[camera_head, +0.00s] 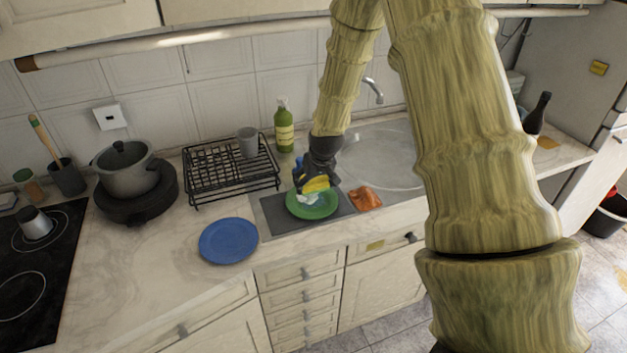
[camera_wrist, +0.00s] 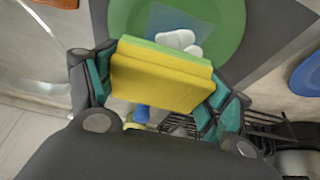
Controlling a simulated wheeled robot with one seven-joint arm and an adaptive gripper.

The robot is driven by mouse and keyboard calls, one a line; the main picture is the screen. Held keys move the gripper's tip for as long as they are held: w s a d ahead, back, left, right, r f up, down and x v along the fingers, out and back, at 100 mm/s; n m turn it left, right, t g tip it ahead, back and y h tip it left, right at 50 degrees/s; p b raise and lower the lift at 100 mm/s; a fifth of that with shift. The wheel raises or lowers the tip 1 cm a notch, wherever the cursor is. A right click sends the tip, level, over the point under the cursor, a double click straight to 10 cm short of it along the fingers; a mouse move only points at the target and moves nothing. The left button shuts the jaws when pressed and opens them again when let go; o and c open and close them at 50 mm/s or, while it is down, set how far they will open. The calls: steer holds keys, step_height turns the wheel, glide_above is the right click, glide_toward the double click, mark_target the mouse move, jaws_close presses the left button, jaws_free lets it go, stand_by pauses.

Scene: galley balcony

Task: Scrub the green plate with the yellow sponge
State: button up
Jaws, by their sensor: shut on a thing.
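The green plate (camera_head: 324,207) lies on a dark grey mat (camera_head: 277,219) on the counter. It also fills the top of the wrist view (camera_wrist: 228,30). In the wrist view the sponge (camera_wrist: 160,78) sits between the teal finger pads and has a green layer along one edge. White blobs (camera_wrist: 178,38) and a pale bluish square patch lie on the plate. I cannot tell whether the sponge touches the plate.
A blue plate (camera_head: 228,241) lies to the left. An orange-brown cloth (camera_head: 365,198) lies to the right, near the sink (camera_head: 381,158). The front left counter is clear.

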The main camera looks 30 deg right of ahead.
mark_target(310, 199)
steer(key=shift+f+b, duration=0.45)
steer(key=shift+f, duration=0.8)
steer(key=shift+f, duration=0.1)
steer(key=shift+f, duration=0.3)
steer(key=shift+f+b, duration=0.45)
steer(key=shift+f, duration=0.1)
steer(key=shift+s+d+r, duration=0.1)
steer(key=shift+d, duration=0.05)
steer(key=shift+s+d, duration=0.1)
steer(key=shift+d, duration=0.45)
steer(key=shift+a, duration=0.2)
steer(key=shift+w+a, duration=0.15)
steer(key=shift+a, duration=0.45)
steer(key=shift+w+a, duration=0.15)
steer(key=shift+a, duration=0.45)
